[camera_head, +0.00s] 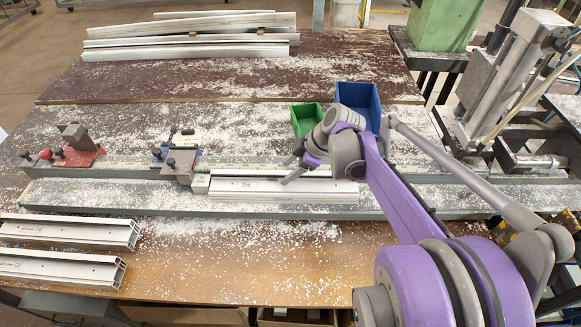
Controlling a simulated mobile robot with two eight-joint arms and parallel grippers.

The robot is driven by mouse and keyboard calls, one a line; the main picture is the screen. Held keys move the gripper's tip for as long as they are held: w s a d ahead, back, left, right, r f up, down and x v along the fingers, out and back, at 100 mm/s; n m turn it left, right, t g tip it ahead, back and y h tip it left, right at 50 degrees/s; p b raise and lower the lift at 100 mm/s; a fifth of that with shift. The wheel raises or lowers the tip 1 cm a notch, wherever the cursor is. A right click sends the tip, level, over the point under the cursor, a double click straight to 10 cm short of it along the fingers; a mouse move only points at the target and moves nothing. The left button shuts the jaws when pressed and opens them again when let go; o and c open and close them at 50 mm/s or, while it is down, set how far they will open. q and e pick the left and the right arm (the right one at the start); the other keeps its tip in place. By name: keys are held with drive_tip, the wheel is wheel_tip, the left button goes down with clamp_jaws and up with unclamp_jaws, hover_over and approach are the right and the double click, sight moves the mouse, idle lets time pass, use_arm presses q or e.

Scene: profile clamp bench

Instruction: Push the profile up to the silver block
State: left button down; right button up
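The profile (250,187), a pale aluminium bar with a dark marking, lies along the grey rail bed in the middle of the bench. The small silver block (201,184) sits at its left end, beside the blue-and-grey clamp. The profile's left end is at or very close to the block; I cannot tell if they touch. My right gripper (287,171) is over the right half of the profile, with its two fingers apart. Whether a finger touches the profile is unclear. The purple arm hides what lies behind it. My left gripper is not in view.
A red clamp (78,148) and the blue-and-grey clamp (179,160) stand on the rail. Green (306,119) and blue (358,100) bins stand behind my gripper. Profiles lie at front left (66,232) and at the back (190,40). A machine (500,85) stands at right.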

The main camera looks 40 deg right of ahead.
clamp_jaws()
idle(1.2)
drive_tip(key=shift+w+a, duration=0.25)
idle(0.4)
drive_tip(key=shift+o, duration=0.3)
unclamp_jaws()
drive_tip(key=shift+w, duration=0.1)
drive_tip(key=v, duration=1.1)
drive_tip(key=shift+p, duration=0.45)
